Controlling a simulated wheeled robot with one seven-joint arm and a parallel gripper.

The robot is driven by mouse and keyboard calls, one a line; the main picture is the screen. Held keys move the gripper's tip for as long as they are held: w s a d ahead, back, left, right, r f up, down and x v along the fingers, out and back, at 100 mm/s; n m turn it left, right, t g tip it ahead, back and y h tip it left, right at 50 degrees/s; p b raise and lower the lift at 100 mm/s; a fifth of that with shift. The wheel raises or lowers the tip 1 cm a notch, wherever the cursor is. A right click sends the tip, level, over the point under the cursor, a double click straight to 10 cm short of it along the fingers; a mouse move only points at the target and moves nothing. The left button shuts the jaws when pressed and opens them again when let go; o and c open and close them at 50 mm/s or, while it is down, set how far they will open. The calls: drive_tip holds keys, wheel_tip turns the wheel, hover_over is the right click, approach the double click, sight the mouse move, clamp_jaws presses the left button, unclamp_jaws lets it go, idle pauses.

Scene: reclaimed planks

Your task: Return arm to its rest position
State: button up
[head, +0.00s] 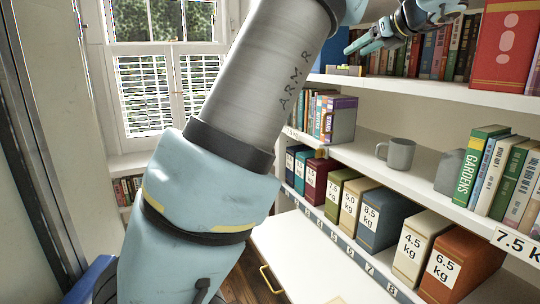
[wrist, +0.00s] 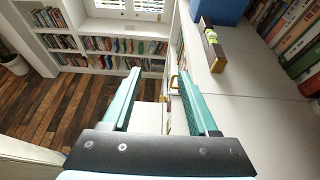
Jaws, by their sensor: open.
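My gripper (head: 378,38) is at the upper right of the head view, beside the upper shelf of the bookcase. Its two teal fingers also show in the wrist view (wrist: 158,95), wide apart with nothing between them. The fingers point out over the room, toward a low bookcase and window at the far wall. My arm crosses the middle of the head view and hides part of the shelves and window.
Several weight-labelled boxes (head: 384,220) stand in a row on the lower shelf. A grey mug (head: 397,153) and books (head: 510,170) are on the middle shelf. A small level-like block (wrist: 214,47) and a blue box (wrist: 220,10) lie on the shelf right of my fingers.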

drive_tip(key=s+a+f+n+g+h, duration=0.3)
drive_tip(key=a+f+n+g, duration=0.6)
drive_tip(key=a+f, duration=1.05)
drive_tip(key=s+a+f+n+g+h, duration=0.1)
drive_tip(key=s+a+f+n, duration=0.4)
drive_tip(key=s+f+n, duration=0.3)
drive_tip(key=s+a+f+n+h, duration=0.2)
drive_tip(key=s+a+f+n, duration=0.4)
drive_tip(key=s+f+n, duration=0.3)
drive_tip(key=s+n, duration=0.3)
drive_tip(key=s, duration=0.1)
drive_tip(key=shift+s+a+n+g, duration=0.15)
drive_tip(key=shift+a+n+g, duration=0.1)
drive_tip(key=shift+n+g, duration=0.15)
